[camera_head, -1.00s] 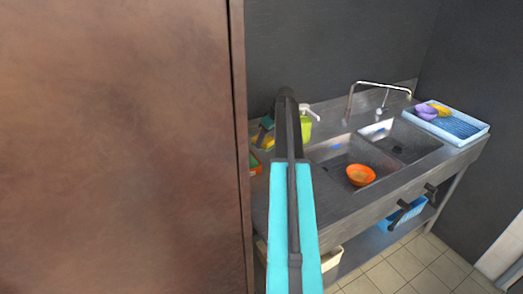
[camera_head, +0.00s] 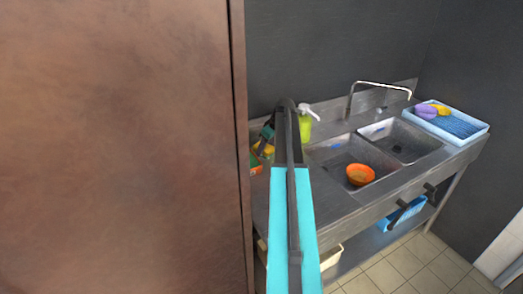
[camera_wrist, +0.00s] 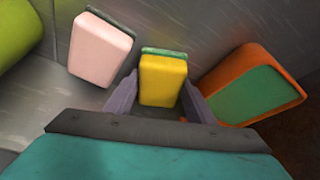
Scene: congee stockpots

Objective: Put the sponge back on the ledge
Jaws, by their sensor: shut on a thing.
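My gripper (camera_wrist: 160,92) is shut on a yellow sponge (camera_wrist: 162,82) with a green scouring layer on its far side. The sponge sits between the two fingers in the wrist view. In the head view my gripper (camera_head: 265,137) is at the left end of the sink counter, partly hidden by my arm. A pink sponge (camera_wrist: 100,47) with a dark green backing is left of the held one, apart from it. The grey metal surface (camera_wrist: 215,30) lies around them; I cannot tell whether the held sponge touches it, or which part is the ledge.
An orange block with a green face (camera_wrist: 255,92) is close on the right of my gripper. A green soap bottle (camera_head: 305,125) stands to the right in the head view. An orange bowl (camera_head: 360,175) is in the sink. A large brown panel (camera_head: 120,150) blocks the left.

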